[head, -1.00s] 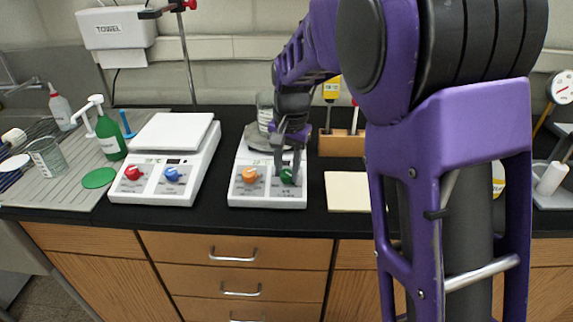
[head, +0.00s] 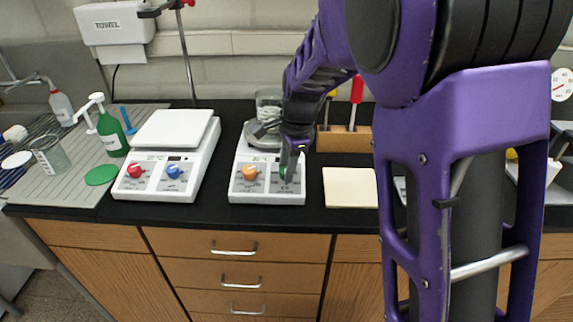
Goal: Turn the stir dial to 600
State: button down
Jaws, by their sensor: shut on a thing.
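The right hotplate (head: 247,193) is a white unit with a round grey top plate, an orange dial (head: 250,172) on the left of its front panel and a green dial (head: 282,172) on the right. My gripper (head: 287,171) reaches down to the panel and is shut on the green dial. The fingers hide much of this dial, so its pointer cannot be read. A glass beaker (head: 268,104) stands on the round plate, partly behind my wrist. The panel labels are too small to read.
A second white hotplate (head: 177,132) with red and blue dials stands to the left. A pale square pad (head: 350,188) lies to the right, with a wooden tool holder (head: 344,140) behind. A green bottle (head: 111,133) and a stand rod (head: 187,60) are further left.

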jog(key=shift+m, duration=0.6)
jog(key=c, duration=0.5)
grip_release()
jog(key=shift+c, duration=0.2)
jog(key=v, duration=1.7)
jog(key=shift+s+r, duration=0.2)
